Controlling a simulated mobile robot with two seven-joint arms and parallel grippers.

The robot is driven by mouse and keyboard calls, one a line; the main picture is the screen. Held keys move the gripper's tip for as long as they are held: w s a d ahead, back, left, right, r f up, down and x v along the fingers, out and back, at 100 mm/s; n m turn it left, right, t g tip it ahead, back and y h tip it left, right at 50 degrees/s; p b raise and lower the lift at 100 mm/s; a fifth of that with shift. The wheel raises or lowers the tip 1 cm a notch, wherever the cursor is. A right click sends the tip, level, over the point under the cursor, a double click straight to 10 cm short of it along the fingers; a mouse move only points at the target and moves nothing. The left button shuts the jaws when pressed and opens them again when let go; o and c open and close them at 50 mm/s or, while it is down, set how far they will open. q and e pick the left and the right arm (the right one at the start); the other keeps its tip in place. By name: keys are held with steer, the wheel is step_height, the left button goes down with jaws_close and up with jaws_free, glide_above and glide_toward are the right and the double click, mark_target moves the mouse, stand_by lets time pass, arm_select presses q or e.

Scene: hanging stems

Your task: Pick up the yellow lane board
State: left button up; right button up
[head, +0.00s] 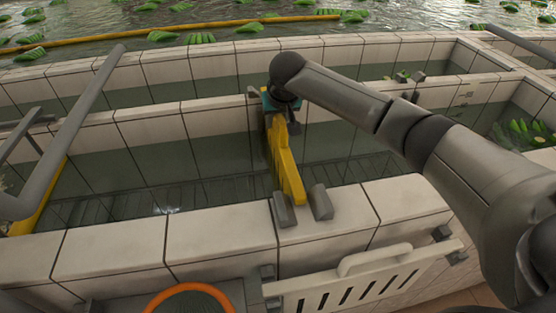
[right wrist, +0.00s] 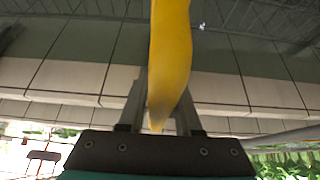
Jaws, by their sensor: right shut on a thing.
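The yellow lane board (head: 286,165) is a long, narrow piece spanning the water channel in the head view. Its near end sits between two grey blocks (head: 320,203) on the near tiled wall. My right gripper (head: 281,118), with a teal body, is at the board's far end by the dividing wall. In the right wrist view, the board (right wrist: 170,50) runs between the two fingers of the right gripper (right wrist: 158,112), which is shut on it. The fingertips are partly hidden in the head view. My left gripper is not in view.
The tiled near wall (head: 110,252) carries a white slotted panel (head: 360,285) with a handle. An orange ring (head: 190,290) shows at the bottom. Grey rails (head: 70,130) stand at the left.

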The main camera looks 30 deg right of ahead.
jaws_close()
steer(key=shift+w+r, duration=0.1)
stand_by(0.3)
